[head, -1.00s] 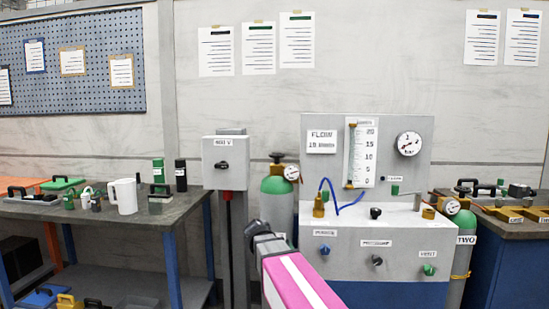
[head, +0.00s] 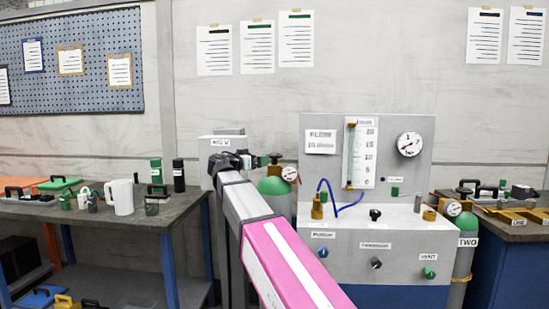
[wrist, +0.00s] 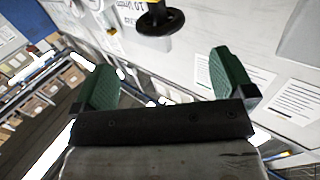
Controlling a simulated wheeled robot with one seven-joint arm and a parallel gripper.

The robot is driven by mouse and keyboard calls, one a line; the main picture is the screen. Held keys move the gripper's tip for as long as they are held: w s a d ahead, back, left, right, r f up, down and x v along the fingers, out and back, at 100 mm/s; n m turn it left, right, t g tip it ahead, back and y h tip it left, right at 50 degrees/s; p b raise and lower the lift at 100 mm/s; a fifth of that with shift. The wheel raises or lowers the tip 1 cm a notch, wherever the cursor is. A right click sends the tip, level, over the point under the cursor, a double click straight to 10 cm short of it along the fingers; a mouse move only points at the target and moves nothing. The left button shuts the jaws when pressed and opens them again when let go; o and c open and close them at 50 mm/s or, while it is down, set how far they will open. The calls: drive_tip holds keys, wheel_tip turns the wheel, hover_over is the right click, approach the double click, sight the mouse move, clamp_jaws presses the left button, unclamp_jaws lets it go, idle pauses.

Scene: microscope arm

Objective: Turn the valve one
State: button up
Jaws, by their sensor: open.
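The left green-topped gas cylinder (head: 276,187) stands beside the flow panel, with a dark round handwheel (head: 276,156) on top and a gauge (head: 290,174) at its right. Its label is hidden by my arm; the other cylinder reads TWO, so this one appears to be valve one. In the wrist view the black handwheel (wrist: 160,21) on a brass stem lies beyond my fingertips, near the top edge, roughly in line with the gap. My gripper (wrist: 165,64) has two green-padded fingers spread wide with nothing between them. In the head view my gripper (head: 259,161) is just left of the handwheel.
The flow panel (head: 326,173) and its bench with knobs (head: 340,240) stand right of the cylinder. The grey electrical box (head: 209,150) is close behind my wrist at left. Cylinder TWO (head: 466,226) stands at far right. A workbench (head: 60,212) with containers is at left.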

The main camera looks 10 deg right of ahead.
sight(274, 154)
drive_tip(key=x, duration=1)
drive_tip(key=shift+w, duration=0.1)
drive_tip(key=shift+d, duration=0.1)
drive_tip(key=c, duration=0.9)
